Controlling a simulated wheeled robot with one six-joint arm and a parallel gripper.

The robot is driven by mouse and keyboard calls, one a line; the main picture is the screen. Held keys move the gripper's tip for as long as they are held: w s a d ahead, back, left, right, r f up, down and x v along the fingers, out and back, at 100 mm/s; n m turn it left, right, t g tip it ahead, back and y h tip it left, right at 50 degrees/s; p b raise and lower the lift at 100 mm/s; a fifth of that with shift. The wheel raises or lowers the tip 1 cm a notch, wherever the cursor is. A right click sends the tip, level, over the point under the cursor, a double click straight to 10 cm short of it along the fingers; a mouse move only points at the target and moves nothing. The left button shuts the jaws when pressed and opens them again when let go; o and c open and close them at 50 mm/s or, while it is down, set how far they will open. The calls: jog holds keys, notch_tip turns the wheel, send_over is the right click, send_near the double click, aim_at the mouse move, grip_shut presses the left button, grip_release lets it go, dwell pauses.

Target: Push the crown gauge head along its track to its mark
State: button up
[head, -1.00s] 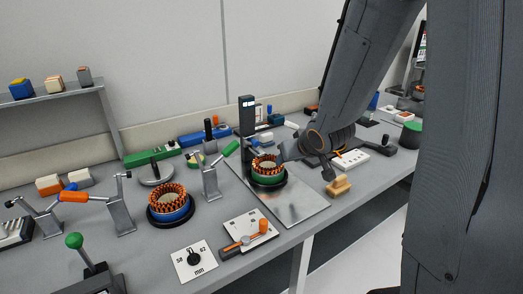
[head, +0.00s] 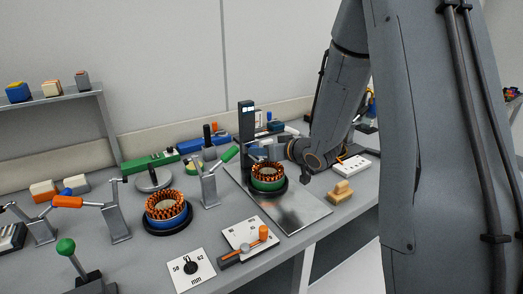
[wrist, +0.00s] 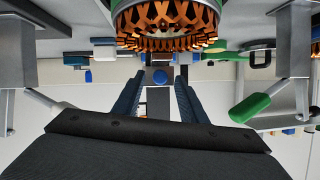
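A dark upright gauge post (head: 246,130) with pale marks near its top stands at the back of a shiny metal plate (head: 300,212). The green-based stator (head: 268,184) with its copper crown (head: 268,170) sits in front of it. I cannot clearly make out the gauge head; the crown's upper area is partly behind my gripper. My gripper (head: 266,151) is just above and behind the crown. In the wrist view, its two fingers (wrist: 159,84) are apart, with a small blue round part (wrist: 159,76) seen between them. The crown (wrist: 168,25) shows at the top edge there.
A blue-based stator (head: 167,212) stands to the left. Clamps with a green handle (head: 230,154) and an orange handle (head: 68,202) rise nearby.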

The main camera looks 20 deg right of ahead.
aim_at(261, 158)
jog(key=shift+w+a+f, duration=0.15)
jog(key=shift+w+f, duration=0.05)
jog(key=shift+w, duration=0.15)
grip_shut()
notch_tip(261, 158, up, 8)
jog(key=p, duration=0.6)
jog(key=shift+w+r, duration=0.1)
